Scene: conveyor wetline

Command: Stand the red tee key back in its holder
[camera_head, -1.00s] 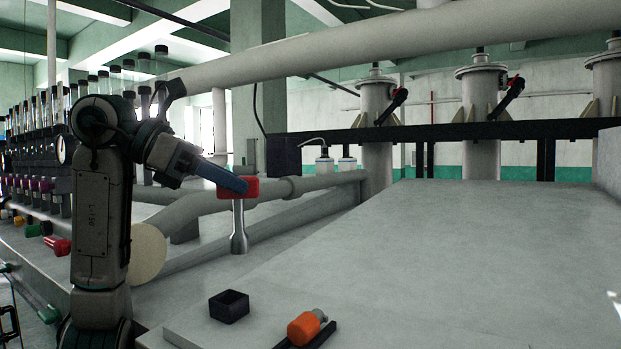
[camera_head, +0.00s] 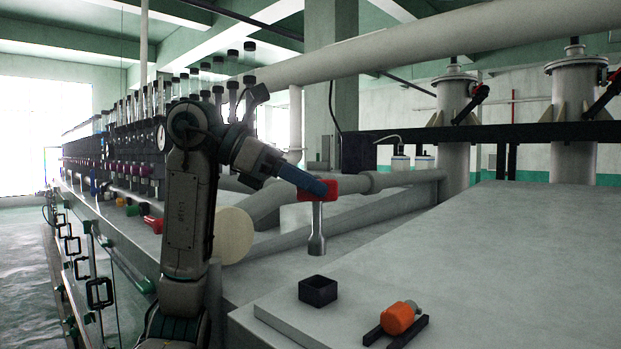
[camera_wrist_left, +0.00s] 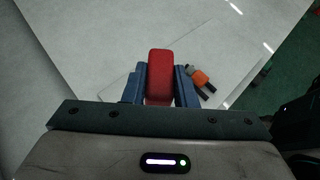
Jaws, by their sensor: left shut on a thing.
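My left gripper (camera_head: 322,188) is shut on the red handle of the tee key (camera_head: 317,229). The key hangs upright with its metal shaft pointing down, above and apart from the surface. In the left wrist view the red handle (camera_wrist_left: 159,77) sits between the blue fingers; its shaft is hidden there. A small black open square box (camera_head: 318,291), which looks like the holder, stands on the slab just below the key in the picture. Its inside looks empty. My right gripper is not in view.
An orange-headed tool (camera_head: 398,318) lies on a black cradle to the right of the box; it also shows in the left wrist view (camera_wrist_left: 200,78). Thick grey pipes (camera_head: 395,179) run behind the key. The pale slab (camera_head: 480,260) is clear to the right.

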